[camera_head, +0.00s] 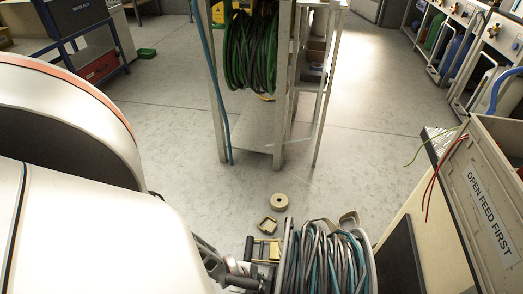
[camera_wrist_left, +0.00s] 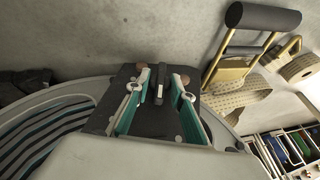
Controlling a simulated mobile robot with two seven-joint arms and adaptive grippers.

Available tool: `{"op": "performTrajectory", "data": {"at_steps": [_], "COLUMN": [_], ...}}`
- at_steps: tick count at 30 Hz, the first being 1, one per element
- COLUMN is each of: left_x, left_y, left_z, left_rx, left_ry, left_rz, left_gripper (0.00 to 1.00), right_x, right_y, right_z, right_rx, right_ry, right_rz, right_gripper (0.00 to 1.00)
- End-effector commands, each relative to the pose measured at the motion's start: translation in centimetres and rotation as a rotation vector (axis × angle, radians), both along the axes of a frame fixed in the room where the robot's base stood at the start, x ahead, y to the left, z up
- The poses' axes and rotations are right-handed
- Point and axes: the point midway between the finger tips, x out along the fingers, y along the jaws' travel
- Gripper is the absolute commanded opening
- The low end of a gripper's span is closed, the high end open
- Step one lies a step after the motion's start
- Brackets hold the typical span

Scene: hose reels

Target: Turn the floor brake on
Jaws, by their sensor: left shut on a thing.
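My left gripper (camera_wrist_left: 160,82) is closed on a small dark upright piece (camera_wrist_left: 158,92) with a pale tip, between its teal-sided fingers. It sits against the pale round side of the hose reel (camera_wrist_left: 75,88). In the head view the reel (camera_head: 325,262) with grey and blue hose stands at the bottom middle, and my left arm reaches its left side. A brass pedal-like frame with a black bar (camera_wrist_left: 263,18) is to the gripper's right, apart from it; it also shows in the head view (camera_head: 265,249). I cannot tell which part is the floor brake. My right gripper is out of view.
A rack with green hose (camera_head: 250,50) stands behind. A bin labelled "OPEN FEED FIRST" (camera_head: 490,215) is at right.

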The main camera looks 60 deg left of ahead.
Motion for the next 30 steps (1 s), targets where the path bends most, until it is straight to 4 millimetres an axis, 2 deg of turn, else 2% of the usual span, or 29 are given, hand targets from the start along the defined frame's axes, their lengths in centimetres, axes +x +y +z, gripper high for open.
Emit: {"op": "performTrajectory", "data": {"at_steps": [1, 9, 19, 30], "left_x": [-0.05, -0.03, 0.7, 0.37], "left_y": [-0.9, -1.23, -1.0, -0.56], "left_z": [0.0, -0.07, 0.31, 0.29], "left_rx": [-0.003, 0.065, 0.152, 0.196], "left_ry": [-0.012, -0.076, -0.16, -0.182], "left_rz": [0.002, 0.003, 0.008, 0.004], "left_gripper": [0.01, 0.01, 0.01, 0.01], "right_x": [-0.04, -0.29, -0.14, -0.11], "right_y": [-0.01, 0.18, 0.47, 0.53], "right_z": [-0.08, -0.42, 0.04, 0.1], "right_rx": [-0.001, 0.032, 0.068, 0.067], "right_ry": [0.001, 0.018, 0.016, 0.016], "right_rz": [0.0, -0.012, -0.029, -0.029], "right_gripper": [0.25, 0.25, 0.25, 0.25]}}
